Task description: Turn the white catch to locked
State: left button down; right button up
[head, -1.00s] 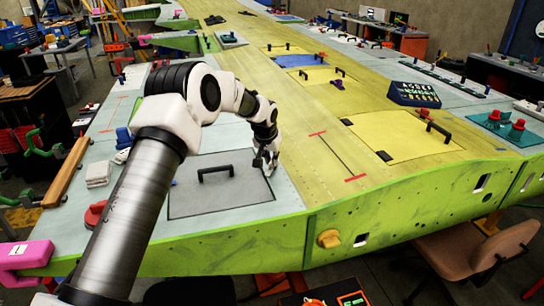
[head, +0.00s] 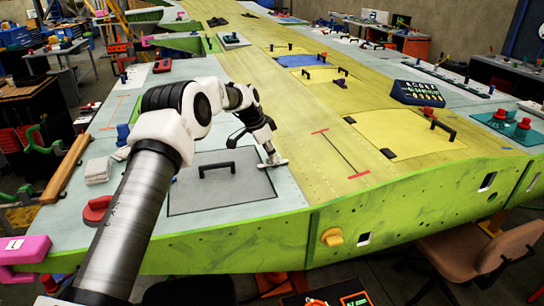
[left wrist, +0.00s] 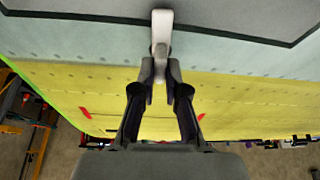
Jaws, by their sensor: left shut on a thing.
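The white catch (head: 275,163) sits at the right edge of the grey panel with the black outline (head: 225,190). In the head view it lies crosswise to that edge. In the left wrist view the catch (left wrist: 162,28) reaches from between my fingertips across the panel's dark outline. My left gripper (head: 269,150) points down at the catch and is shut on it; in the left wrist view its fingertips (left wrist: 160,72) close around the catch's near end. That end is partly hidden by the fingers. My right gripper is not in view.
A black handle (head: 217,168) stands on the grey panel. A red clamp (head: 97,209) and white cloths (head: 98,170) lie to the left. The yellow skin (head: 300,150) right of the catch is mostly clear. A dark switch box (head: 417,93) stands farther right.

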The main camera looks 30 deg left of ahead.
pick_arm(q)
jog(key=shift+f+m, duration=0.15)
jog(key=shift+m, duration=0.35)
jog(key=shift+g, duration=0.3)
jog(key=c, duration=1.2)
grip_release()
jog(key=shift+w, duration=0.1)
jog(key=v, duration=1.2)
jog(key=shift+a, duration=0.15)
